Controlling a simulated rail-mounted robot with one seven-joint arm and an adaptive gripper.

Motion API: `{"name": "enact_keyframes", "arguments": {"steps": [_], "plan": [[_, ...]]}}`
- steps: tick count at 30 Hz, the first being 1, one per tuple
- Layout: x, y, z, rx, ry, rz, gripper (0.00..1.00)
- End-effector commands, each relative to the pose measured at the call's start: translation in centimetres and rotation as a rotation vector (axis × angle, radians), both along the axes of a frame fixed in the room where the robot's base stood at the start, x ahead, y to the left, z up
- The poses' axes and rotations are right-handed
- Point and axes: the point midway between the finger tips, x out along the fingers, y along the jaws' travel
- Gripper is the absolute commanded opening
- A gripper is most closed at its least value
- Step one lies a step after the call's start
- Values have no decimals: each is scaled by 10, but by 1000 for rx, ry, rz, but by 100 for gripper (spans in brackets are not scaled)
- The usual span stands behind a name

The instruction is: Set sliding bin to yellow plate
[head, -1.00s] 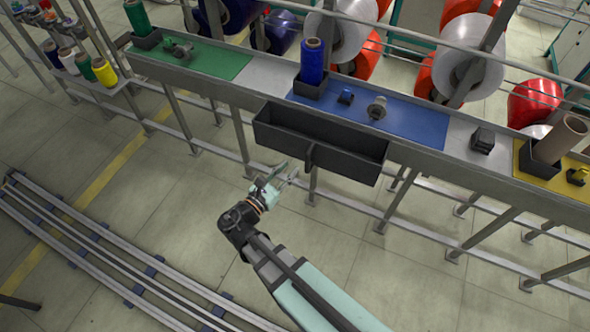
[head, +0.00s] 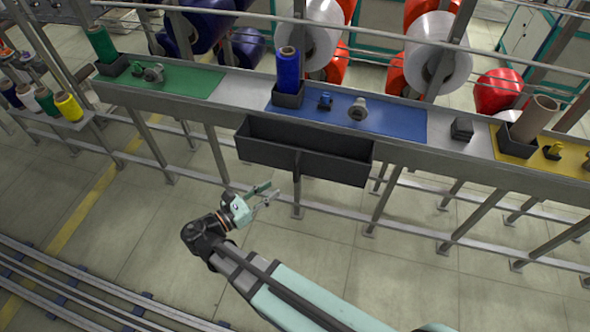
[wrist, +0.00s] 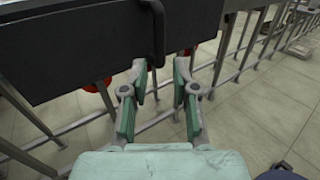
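The sliding bin (head: 270,155) is a long dark grey open trough hung on the front of the workbench, below the blue plate (head: 390,119). A vertical handle stands out from the middle of its front. The yellow plate (head: 567,174) lies on the bench at the far right. My gripper (head: 269,193) is open and empty, in front of and slightly below the bin, left of its handle. In the wrist view, the bin (wrist: 70,45) fills the upper left. The handle (wrist: 157,32) stands above my open gripper (wrist: 160,75), apart from the fingers.
The bench carries a green plate (head: 190,81), a blue spool (head: 288,70), a brown tube (head: 535,118) in a dark holder and a small dark block (head: 462,129). Bench legs and horizontal rails run below. The floor in front is clear.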

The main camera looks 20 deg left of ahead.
Motion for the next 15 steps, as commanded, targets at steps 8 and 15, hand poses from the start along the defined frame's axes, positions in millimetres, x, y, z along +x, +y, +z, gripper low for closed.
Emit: {"name": "enact_keyframes", "arguments": {"steps": [8,15], "plan": [[46,-33,2,0,0,-3,29],[74,-52,2,-1,-1,-1,29]]}}
